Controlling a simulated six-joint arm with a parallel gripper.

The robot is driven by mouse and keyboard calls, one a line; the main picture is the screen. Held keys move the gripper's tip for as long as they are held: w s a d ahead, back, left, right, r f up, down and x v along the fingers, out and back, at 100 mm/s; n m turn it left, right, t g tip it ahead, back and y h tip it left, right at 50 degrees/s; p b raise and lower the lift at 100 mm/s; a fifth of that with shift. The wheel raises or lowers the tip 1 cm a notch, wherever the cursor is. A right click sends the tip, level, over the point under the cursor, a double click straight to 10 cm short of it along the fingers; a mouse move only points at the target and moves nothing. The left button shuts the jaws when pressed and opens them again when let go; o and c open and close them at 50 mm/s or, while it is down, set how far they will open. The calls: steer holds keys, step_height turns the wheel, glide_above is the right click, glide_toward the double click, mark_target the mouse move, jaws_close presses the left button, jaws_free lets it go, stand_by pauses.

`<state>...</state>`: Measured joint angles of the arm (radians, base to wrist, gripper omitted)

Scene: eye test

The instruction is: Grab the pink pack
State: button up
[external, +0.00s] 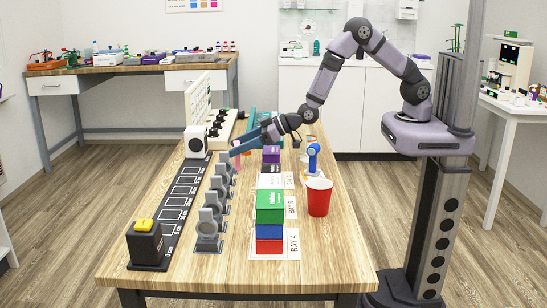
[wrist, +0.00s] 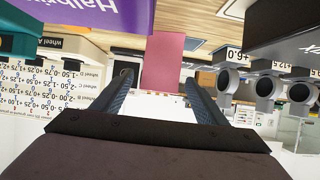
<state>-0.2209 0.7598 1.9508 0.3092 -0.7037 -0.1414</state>
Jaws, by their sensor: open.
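The pink pack (wrist: 164,60) shows in the wrist view as a plain pink block, straight ahead between and beyond my fingertips. In the external view a small bit of pink (external: 237,163) shows just below my gripper's tip, mostly hidden. My gripper (wrist: 158,78) is open, with its two dark fingers spread and nothing held. In the external view my gripper (external: 234,152) reaches left across the table, above the row of round holders. I cannot tell whether a finger touches the pack.
A purple pack (wrist: 90,14) is close at upper left in the wrist view. Round grey holders (external: 209,228) line the left side. A green box (external: 270,207) tops a stack by a red cup (external: 319,197). A blue device (external: 313,155) stands behind the cup. The table's front right is bare.

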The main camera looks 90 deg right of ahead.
steer(key=shift+x, duration=2.25)
steer(key=shift+c, duration=0.7)
steer(key=c, duration=1)
